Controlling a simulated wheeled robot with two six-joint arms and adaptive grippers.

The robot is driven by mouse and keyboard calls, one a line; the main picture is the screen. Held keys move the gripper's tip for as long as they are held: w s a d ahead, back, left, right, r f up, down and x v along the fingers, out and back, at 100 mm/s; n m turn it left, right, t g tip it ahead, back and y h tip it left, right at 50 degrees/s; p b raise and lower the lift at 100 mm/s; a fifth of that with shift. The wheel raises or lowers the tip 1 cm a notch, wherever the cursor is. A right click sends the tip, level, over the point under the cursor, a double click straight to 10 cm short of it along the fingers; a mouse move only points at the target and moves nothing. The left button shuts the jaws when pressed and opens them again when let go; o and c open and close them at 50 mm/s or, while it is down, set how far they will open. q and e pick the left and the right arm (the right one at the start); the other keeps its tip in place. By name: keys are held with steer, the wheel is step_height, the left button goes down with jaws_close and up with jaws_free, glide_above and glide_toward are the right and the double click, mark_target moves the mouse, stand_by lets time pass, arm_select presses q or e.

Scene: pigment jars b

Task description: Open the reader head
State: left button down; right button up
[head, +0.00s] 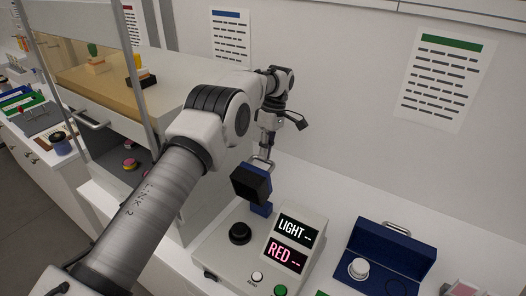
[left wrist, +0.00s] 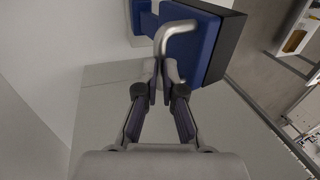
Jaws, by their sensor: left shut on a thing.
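The reader head (head: 251,184) is a dark blue block with a black front, raised and tilted above the back of the light grey reader (head: 213,245). In the left wrist view the reader head (left wrist: 193,45) fills the top, with its bent metal handle (left wrist: 168,38). My left gripper (head: 265,152) comes down from above onto the handle. In the left wrist view its fingertips (left wrist: 160,82) are closed on the handle's lower end. My right gripper is not in view.
The reader shows LIGHT and RED displays (head: 290,243), a black round part (head: 240,233), and white and green buttons. An open blue case (head: 389,249) with a white round piece stands to the right. A glass-fronted cabinet (head: 150,100) stands left, and a wall is behind.

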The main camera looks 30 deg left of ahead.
arm_select(q)
steer(key=shift+d+x, duration=0.25)
steer(key=shift+x, duration=0.75)
steer(key=c, duration=1.5)
jaws_free()
steer(key=o, duration=0.3)
steer(key=shift+w+d+f, duration=0.1)
steer(key=shift+w+f, duration=0.05)
steer(key=shift+w, duration=0.05)
steer(key=r, duration=1)
steer(key=shift+w+a+r, duration=0.2)
steer(key=shift+w, duration=0.1)
steer(key=shift+w, duration=0.1)
steer(key=shift+s, duration=0.2)
